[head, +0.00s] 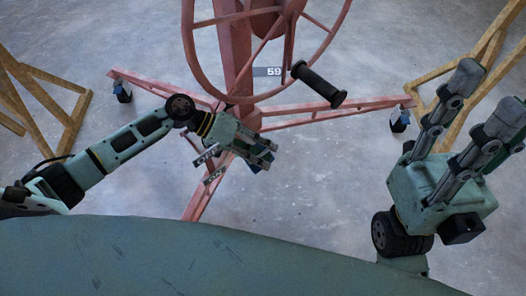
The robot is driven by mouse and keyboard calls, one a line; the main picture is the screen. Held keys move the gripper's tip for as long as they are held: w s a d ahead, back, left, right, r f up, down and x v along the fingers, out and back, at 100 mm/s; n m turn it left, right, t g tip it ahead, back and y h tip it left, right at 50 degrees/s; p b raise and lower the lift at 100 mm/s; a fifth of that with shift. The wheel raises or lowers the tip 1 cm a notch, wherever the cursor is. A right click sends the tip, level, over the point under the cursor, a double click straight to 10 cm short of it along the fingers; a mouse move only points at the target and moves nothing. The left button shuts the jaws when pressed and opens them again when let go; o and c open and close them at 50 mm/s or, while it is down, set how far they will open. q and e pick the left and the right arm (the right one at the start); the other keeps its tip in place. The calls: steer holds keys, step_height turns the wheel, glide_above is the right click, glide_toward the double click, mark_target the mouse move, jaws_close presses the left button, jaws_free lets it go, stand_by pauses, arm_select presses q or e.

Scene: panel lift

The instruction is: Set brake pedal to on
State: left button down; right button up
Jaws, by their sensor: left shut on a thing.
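The red panel lift (232,45) stands in front of me, with its post and spread legs. My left gripper (266,158) is low at the foot of the post, reaching in from the left. Its fingers are closed on a small part there, which looks like the brake pedal; the gripper hides most of it, so the pedal's position cannot be read. Two small dark labels with pale lettering (207,155) sit just left of the fingers; the words are too small to read surely. My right gripper (488,94) is raised at the right, fingers apart and empty, away from the lift.
A red handwheel (190,62) with a black crank grip (318,85) stands above the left gripper. Lift legs (340,110) spread both ways, ending in casters (122,91). Wooden frames stand at left (45,75) and right (490,50). Bare concrete floor lies between.

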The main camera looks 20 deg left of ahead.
arm_select(q)
steer(key=c, duration=2.2)
jaws_free()
steer(key=shift+a+f, duration=0.1)
steer(key=shift+f, duration=0.1)
steer(key=v, duration=1.2)
